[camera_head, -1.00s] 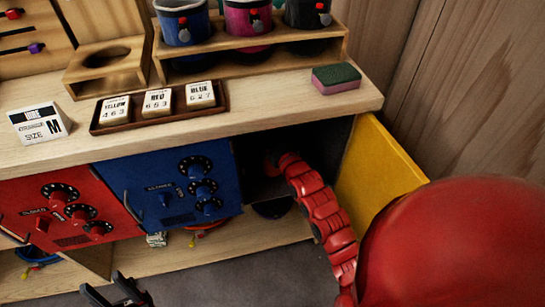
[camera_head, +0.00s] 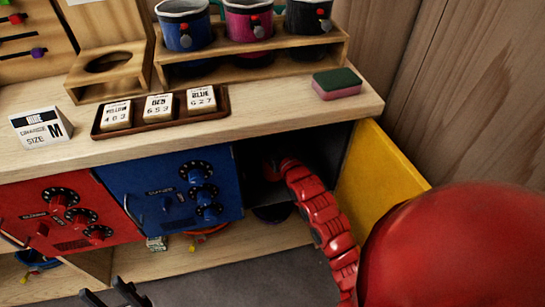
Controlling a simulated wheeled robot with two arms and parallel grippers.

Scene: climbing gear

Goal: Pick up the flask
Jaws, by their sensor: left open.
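I see no flask that I can make out. The open dark compartment (camera_head: 256,190) beside the blue door is shadowed and partly covered by red jointed parts, so its contents are hidden. Its yellow door (camera_head: 377,180) stands swung open to the right. My left gripper (camera_head: 113,296) shows at the bottom edge, left of centre, with its dark fingers apart and nothing between them. It is low in front of the cabinet, well left of the open compartment. My right gripper is not visible.
A blue door (camera_head: 170,195) and a red door (camera_head: 65,215) with dials are shut. On the wooden top are a card tray (camera_head: 130,130), a size sign (camera_head: 40,128), a sponge (camera_head: 337,83) and a rack (camera_head: 260,70) with chalk bags. Large red parts cover the lower right.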

